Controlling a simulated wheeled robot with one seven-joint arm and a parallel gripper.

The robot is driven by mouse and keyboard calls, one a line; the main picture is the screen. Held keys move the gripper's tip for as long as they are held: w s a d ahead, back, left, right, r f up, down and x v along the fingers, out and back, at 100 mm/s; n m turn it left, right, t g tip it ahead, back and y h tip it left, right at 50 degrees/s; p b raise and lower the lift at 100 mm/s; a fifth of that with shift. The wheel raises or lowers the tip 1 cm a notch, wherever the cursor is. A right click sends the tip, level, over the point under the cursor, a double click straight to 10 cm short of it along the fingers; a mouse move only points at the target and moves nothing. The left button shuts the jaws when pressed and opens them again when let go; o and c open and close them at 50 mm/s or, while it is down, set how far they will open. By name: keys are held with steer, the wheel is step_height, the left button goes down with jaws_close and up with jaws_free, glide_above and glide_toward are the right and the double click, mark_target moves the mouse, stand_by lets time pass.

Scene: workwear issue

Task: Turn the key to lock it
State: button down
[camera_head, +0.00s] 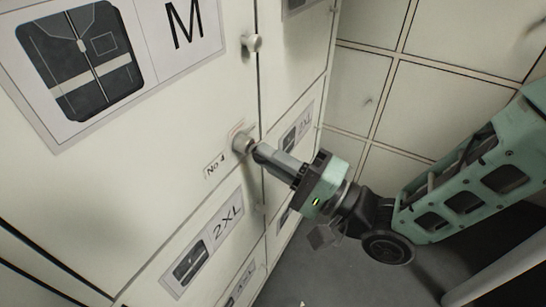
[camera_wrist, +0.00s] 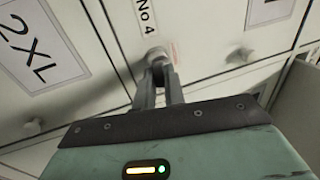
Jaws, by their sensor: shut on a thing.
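A round metal lock (camera_head: 243,143) sits on the light locker door beside the "No 4" label (camera_head: 215,165). It also shows in the wrist view (camera_wrist: 156,55), just beyond my fingertips. My gripper (camera_head: 257,151) reaches in from the right and is shut at the lock. In the wrist view my fingertips (camera_wrist: 161,69) close together on the key at the lock's face. The key itself is mostly hidden between the fingers, so its angle cannot be told.
A knob (camera_head: 251,42) sticks out from the door above the lock. Doors with size labels, such as the 2XL label (camera_head: 206,243), lie below. A tiled wall (camera_head: 430,100) stands at the right. Grey floor (camera_head: 330,275) is open below my arm.

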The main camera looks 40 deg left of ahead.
steer(key=shift+a+r, duration=0.15)
steer(key=shift+r, duration=0.05)
stand_by(0.3)
steer(key=shift+w+a+r+n+g+b, duration=0.1)
steer(key=shift+n+g+b, duration=0.4)
steer(key=shift+n, duration=1)
steer(key=shift+a+n+g+b, duration=0.1)
steer(key=shift+n+g+b, duration=0.35)
steer(key=shift+n, duration=1.05)
steer(key=n+g+h+b, duration=0.1)
steer(key=n+b, duration=0.1)
steer(key=n, duration=0.3)
steer(key=shift+w+r, duration=0.1)
steer(key=shift+n, duration=0.4)
